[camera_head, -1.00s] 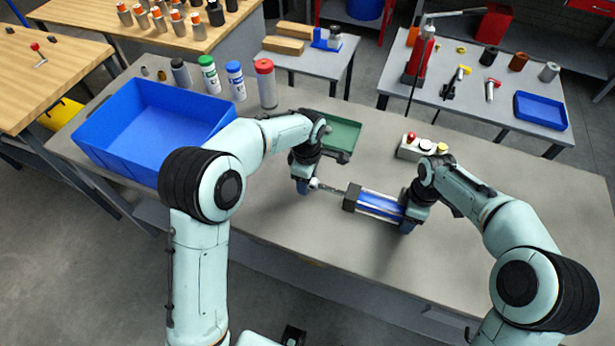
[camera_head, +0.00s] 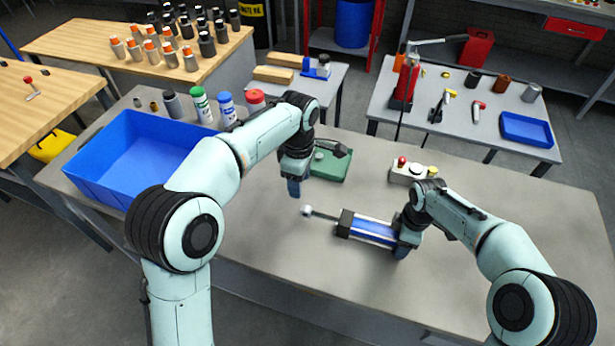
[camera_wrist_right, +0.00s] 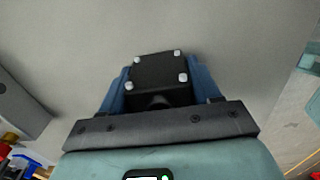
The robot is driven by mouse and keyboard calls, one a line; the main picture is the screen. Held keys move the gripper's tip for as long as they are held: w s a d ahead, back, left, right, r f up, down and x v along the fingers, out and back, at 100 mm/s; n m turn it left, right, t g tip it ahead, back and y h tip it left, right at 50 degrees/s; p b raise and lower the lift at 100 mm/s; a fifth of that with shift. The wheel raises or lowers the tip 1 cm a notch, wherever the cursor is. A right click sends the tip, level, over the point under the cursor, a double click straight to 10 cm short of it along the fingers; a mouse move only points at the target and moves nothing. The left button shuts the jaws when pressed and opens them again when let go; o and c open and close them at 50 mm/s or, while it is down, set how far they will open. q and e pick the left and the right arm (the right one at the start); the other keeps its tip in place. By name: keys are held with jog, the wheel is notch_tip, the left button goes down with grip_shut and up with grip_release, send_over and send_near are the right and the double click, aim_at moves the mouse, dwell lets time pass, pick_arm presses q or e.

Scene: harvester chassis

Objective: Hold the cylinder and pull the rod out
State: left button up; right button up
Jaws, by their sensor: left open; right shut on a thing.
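The blue cylinder (camera_head: 371,229) lies on the grey table with its dark end block facing left. Its rod (camera_head: 324,214) sticks out of that block to the left and ends in a pale round eye. My right gripper (camera_head: 404,247) is shut on the cylinder's right end. The right wrist view shows the cylinder's black end cap (camera_wrist_right: 157,78) with several bolts between the blue fingers. My left gripper (camera_head: 295,187) is open and empty, pointing down above the table, up and left of the rod's eye and apart from it.
A blue bin (camera_head: 140,158) stands at the table's left. A green tray (camera_head: 329,165) lies behind my left gripper, partly hidden. A button box (camera_head: 410,173) sits behind the cylinder. Several spray cans (camera_head: 200,105) stand at the back left. The table front is clear.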

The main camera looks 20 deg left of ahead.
jog(key=o, duration=1.6)
